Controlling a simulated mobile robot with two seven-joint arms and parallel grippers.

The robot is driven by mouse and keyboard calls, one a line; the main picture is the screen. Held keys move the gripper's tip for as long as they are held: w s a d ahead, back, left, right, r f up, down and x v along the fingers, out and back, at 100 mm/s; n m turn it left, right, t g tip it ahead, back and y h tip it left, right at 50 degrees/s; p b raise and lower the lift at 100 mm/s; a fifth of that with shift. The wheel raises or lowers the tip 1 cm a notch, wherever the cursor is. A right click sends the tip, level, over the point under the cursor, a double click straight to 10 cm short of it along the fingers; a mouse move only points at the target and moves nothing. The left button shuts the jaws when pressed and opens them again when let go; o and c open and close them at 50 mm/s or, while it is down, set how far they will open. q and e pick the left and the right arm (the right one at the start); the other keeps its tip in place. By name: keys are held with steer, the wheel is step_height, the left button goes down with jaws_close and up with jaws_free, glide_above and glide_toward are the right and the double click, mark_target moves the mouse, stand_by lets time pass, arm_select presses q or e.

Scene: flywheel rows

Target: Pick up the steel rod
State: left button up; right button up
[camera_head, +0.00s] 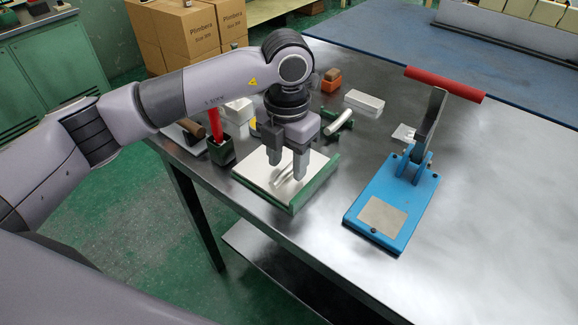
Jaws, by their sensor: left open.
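A thin steel rod (283,178) seems to lie in a shallow tray with a white floor and a green rim (297,205), near the front edge of the metal table. More than one slender bright shape shows there, and I cannot tell whether some are reflections. My left gripper (287,169) points down over the tray, with its fingers apart and the rod close to or between the fingertips. I cannot tell whether the fingers touch it. My left gripper hides part of the tray. My right gripper is not in view.
A blue press (400,200) with a red-handled lever (445,84) stands to the right. A light cylinder (339,122) lies just behind the tray. A dark green holder (221,150) with a red-handled item is left of it. A pale block (364,102) lies farther back. The table's right side is clear.

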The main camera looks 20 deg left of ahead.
arm_select(q)
steer(key=shift+f, duration=0.45)
jaws_close()
steer(key=shift+r, duration=0.15)
